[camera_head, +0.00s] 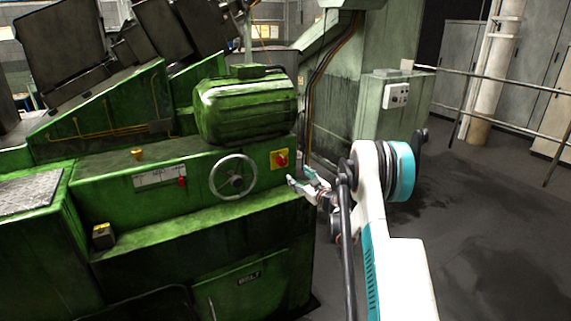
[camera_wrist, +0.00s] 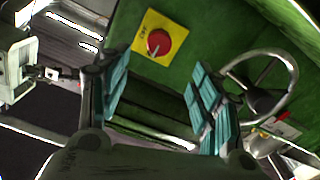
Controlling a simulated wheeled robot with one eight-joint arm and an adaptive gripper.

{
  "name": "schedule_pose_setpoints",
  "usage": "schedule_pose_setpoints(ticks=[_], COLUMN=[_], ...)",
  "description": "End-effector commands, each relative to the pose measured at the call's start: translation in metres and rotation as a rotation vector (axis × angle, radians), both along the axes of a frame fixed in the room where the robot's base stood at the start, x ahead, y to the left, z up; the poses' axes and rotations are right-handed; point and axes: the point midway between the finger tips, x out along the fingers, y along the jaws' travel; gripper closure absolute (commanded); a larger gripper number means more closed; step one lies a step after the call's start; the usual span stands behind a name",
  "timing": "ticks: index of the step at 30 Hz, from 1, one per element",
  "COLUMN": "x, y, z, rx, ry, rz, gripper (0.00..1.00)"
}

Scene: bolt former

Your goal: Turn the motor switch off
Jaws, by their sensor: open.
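The motor switch (camera_head: 280,160) is a red rotary knob on a yellow square plate, on the green machine's front below the motor. In the wrist view the red knob (camera_wrist: 158,42) shows ahead of the fingers, toward the upper middle, with its plate tilted. My gripper (camera_head: 308,180) is open and empty, just right of and slightly below the switch in the head view. In the wrist view its two teal-padded fingers (camera_wrist: 158,95) stand wide apart, with green machine surface between them. The fingers look apart from the knob.
A spoked handwheel (camera_head: 233,177) sits left of the switch; it shows at the right in the wrist view. A small red lever (camera_head: 182,181) is further left. A green motor (camera_head: 247,107) overhangs above. A grey-green cabinet (camera_head: 385,125) stands behind; open floor lies right.

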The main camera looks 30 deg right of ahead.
Motion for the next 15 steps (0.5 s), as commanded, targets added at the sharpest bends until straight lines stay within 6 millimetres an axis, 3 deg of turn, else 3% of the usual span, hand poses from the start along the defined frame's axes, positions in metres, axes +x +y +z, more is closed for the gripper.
schedule_pose_setpoints(ticks=[5, 15], x=[0.013, 0.078], y=[-0.001, 0.000], z=[-0.002, -0.003], rx=[-0.002, -0.001], ry=[-0.002, -0.001], rz=[0.000, 0.000], gripper=[0.41, 0.41])
